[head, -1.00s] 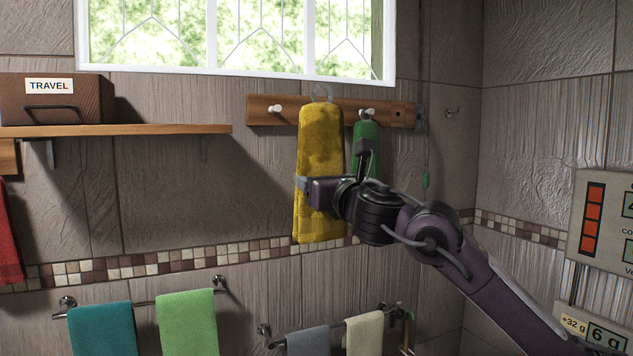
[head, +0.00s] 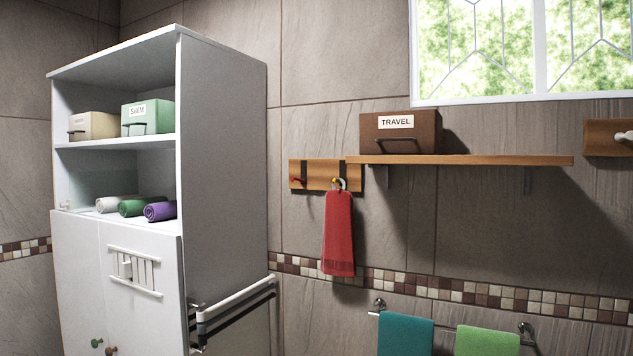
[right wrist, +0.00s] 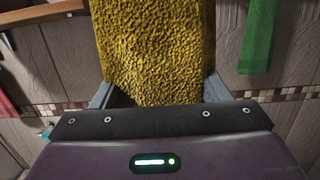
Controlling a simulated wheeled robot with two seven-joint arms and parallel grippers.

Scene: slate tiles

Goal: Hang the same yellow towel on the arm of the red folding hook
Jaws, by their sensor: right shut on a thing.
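The yellow towel (right wrist: 155,45) fills the middle of the right wrist view, hanging between the fingers of my right gripper (right wrist: 158,92), which is shut on it. The towel's upper end is out of the picture. Neither this towel nor my right gripper is in the head view now. The red folding hook (head: 298,181) is small, at the left end of a short wooden board (head: 318,174) in the head view; nothing hangs on it. I cannot tell how far its arm is folded out. My left gripper is in neither view.
A red towel (head: 338,235) hangs from the hook to its right. A shelf (head: 480,160) with a TRAVEL box (head: 400,133) adjoins the board on the right. A tall white cabinet (head: 220,150) stands to the left. A green towel (right wrist: 260,35) hangs right of the yellow one.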

